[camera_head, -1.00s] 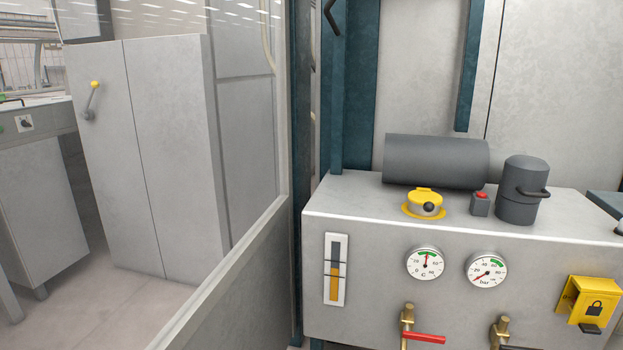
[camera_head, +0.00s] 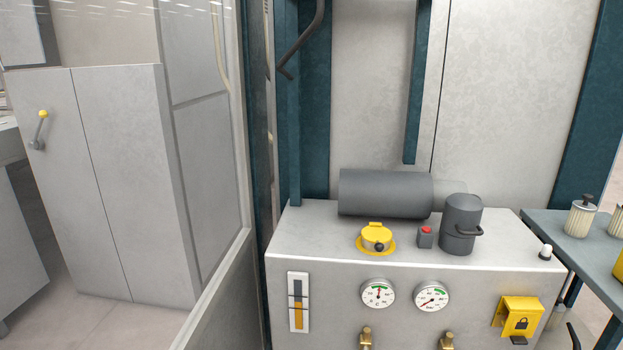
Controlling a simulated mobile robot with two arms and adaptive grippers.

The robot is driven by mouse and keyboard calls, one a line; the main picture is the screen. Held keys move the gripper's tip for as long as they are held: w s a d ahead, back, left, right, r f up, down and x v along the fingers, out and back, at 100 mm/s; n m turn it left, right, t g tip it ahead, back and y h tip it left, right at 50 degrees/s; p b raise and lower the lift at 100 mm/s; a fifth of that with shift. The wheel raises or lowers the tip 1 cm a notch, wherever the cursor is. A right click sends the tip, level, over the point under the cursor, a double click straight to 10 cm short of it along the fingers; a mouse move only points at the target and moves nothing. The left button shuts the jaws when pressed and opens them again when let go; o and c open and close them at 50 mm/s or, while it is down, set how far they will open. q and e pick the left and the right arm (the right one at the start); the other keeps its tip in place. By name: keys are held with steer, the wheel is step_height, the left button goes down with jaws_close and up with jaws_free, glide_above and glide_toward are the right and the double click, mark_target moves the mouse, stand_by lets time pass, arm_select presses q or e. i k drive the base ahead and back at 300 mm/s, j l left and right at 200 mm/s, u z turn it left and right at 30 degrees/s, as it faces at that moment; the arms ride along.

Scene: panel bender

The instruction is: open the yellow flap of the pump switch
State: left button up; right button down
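On top of the grey hydraulic cabinet (camera_head: 305,231) is a round yellow device (camera_head: 376,238) with a wide yellow base ring, a yellow top and a dark knob on its side. A small grey box with a red button (camera_head: 426,237) stands to its right. On the cabinet's front, at the lower right, is a yellow flap-like cover (camera_head: 518,315) with a black padlock symbol; it slants outward, and a dark part shows below it. No label tells which is the pump switch. Neither of my grippers is in view.
A dark motor cylinder (camera_head: 385,194) and a dark canister (camera_head: 461,226) stand on the cabinet. Gauges (camera_head: 378,293) and brass valves are on its front. A transparent guard with a grey frame (camera_head: 222,270) borders the left. A side table (camera_head: 570,236) with filters stands right.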

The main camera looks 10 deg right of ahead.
mark_target(519, 326)
steer(key=z, duration=1.55)
